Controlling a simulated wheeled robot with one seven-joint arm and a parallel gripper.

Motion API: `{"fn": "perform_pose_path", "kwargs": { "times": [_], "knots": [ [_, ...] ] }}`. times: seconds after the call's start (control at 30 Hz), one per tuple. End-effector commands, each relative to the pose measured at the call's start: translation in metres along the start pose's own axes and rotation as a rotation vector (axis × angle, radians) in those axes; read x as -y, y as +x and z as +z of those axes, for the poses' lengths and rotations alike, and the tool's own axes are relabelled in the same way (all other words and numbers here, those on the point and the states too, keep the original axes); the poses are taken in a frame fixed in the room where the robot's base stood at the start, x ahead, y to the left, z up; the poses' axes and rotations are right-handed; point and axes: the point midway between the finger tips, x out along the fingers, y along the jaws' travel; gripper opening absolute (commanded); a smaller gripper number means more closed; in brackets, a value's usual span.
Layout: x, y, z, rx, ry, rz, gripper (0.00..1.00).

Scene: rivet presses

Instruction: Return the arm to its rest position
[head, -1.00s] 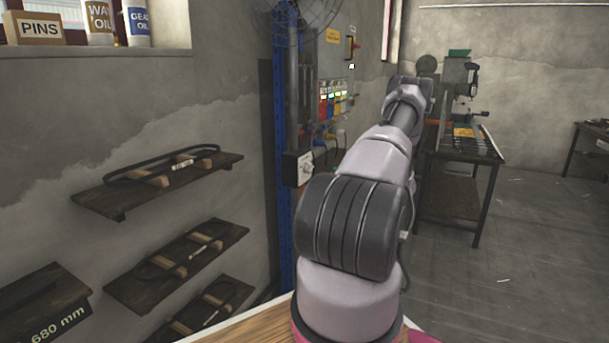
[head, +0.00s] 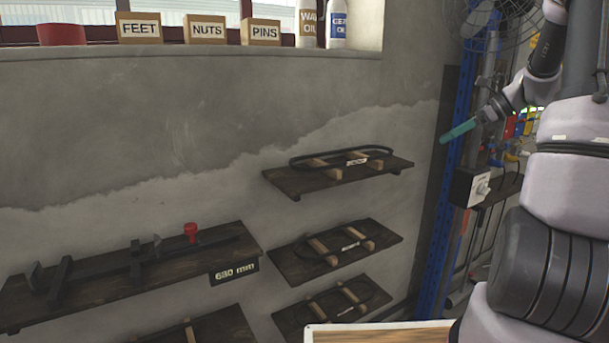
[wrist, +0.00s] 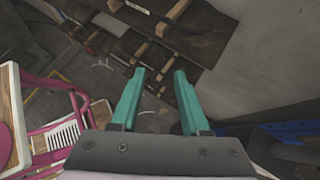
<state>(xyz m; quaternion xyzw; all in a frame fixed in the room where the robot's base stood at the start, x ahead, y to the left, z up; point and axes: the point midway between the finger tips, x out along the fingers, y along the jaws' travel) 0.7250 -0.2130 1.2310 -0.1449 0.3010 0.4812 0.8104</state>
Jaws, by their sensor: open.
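My arm stands at the right side of the head view, bent, with its upper part running out of the top of the picture. My gripper (head: 461,131) has teal fingers and points left and down, in front of the wall and the blue post. In the wrist view the two teal fingers of my gripper (wrist: 156,92) are apart, with nothing between them. Below them are the floor and the dark wall shelves, at a distance.
Wall shelves with belts (head: 382,172) hang left of the gripper. A longer shelf (head: 90,292) with a red-topped tool and a "680 mm" label is at lower left. A blue post (head: 462,150) and a grey switch box (head: 470,187) stand close by the gripper. Labelled boxes (head: 207,29) line the window sill.

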Motion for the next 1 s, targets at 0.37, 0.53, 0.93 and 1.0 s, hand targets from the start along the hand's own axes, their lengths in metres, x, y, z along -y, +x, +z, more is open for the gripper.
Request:
{"fn": "perform_pose_path", "kwargs": {
  "times": [0.37, 0.53, 0.93, 1.0],
  "knots": [
    [-0.156, -0.006, 0.074, -0.344, -0.819, 0.046, 0.46],
    [-0.217, -0.017, 0.081, -0.475, -1.193, 0.055, 0.46],
    [-0.300, -0.042, 0.069, -0.689, -1.843, 0.034, 0.46],
    [-0.303, -0.043, 0.068, -0.703, -1.879, 0.032, 0.46]
  ]
}}
